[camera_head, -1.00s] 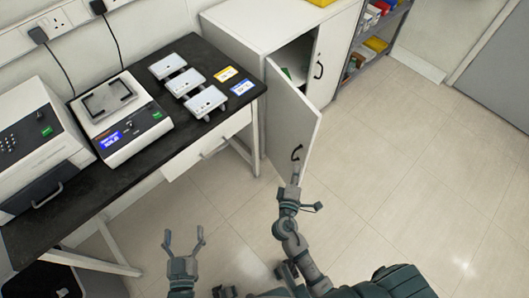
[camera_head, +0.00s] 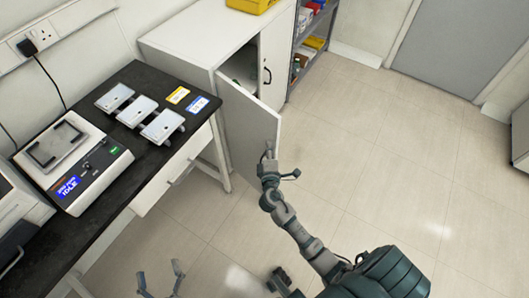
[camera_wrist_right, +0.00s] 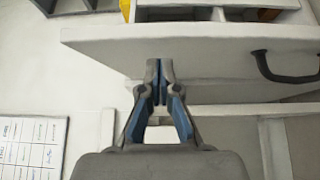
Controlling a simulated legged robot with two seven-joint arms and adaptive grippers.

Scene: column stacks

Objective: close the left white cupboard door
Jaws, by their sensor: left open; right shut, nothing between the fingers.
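The left white cupboard door (camera_head: 246,118) stands open in the head view, swung out from the white cupboard (camera_head: 185,47) with a dark gap behind it. My right gripper (camera_head: 269,147) is at the door's free outer edge, shut and empty. In the right wrist view its closed fingertips (camera_wrist_right: 160,66) overlap the door panel (camera_wrist_right: 205,45); whether they touch it I cannot tell. The door's dark handle (camera_wrist_right: 286,68) is to the right of the fingers there. My left gripper (camera_head: 160,277) is open and empty at the bottom of the head view, away from the door.
The closed right cupboard door (camera_head: 272,58) and a shelf unit (camera_head: 316,38) are behind. The floor (camera_head: 370,150) to the right is clear.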

